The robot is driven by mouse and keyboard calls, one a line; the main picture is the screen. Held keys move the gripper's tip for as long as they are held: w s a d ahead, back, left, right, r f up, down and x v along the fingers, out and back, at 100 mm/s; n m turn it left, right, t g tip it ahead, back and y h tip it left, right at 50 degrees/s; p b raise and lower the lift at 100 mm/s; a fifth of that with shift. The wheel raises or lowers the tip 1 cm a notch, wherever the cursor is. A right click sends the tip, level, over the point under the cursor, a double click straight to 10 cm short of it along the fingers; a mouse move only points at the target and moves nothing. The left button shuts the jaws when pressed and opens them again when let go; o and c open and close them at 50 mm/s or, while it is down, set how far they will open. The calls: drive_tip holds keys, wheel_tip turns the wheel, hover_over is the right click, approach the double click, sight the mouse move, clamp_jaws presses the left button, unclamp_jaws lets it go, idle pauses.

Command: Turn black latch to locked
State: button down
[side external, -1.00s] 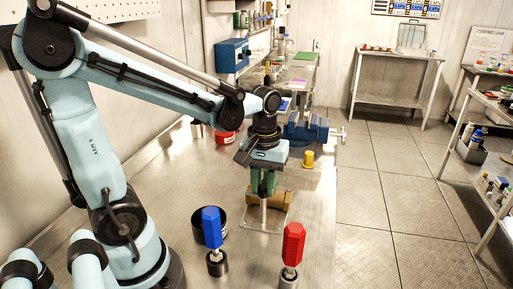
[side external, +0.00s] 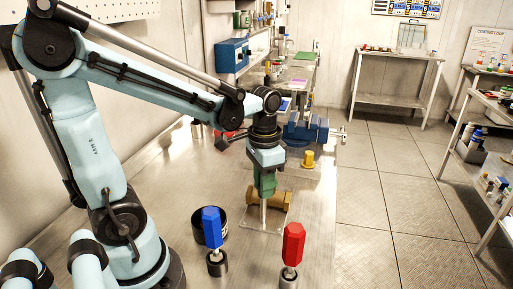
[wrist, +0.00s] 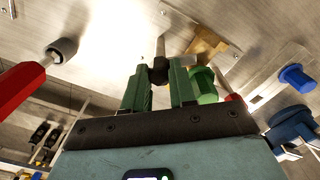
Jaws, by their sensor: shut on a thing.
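My gripper (side external: 264,188) points down over a brass valve-like body (side external: 283,199) on a clear plate on the bench. In the wrist view its two green fingers (wrist: 160,75) are closed around a small dark piece, which appears to be the black latch (wrist: 159,70). A pale metal stem (wrist: 160,45) extends from that piece. The brass body (wrist: 205,43) lies just beyond the fingers, to the right. In the side view the fingers hide the latch, so its exact angle cannot be read there.
A blue handle (side external: 212,228) and a red handle (side external: 292,244) stand upright in front of the valve. A black bowl (side external: 209,224) sits to its left. A yellow knob (side external: 308,159) and a blue vise (side external: 306,131) are behind. Bare bench lies left of the gripper.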

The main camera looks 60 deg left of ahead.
drive_tip(key=m, duration=0.3)
drive_tip(key=shift+m, duration=2.2)
drive_tip(key=c, duration=0.9)
unclamp_jaws()
drive_tip(key=shift+r, duration=0.1)
wheel_tip(320, 180, up, 12)
drive_tip(key=shift+f, duration=0.1)
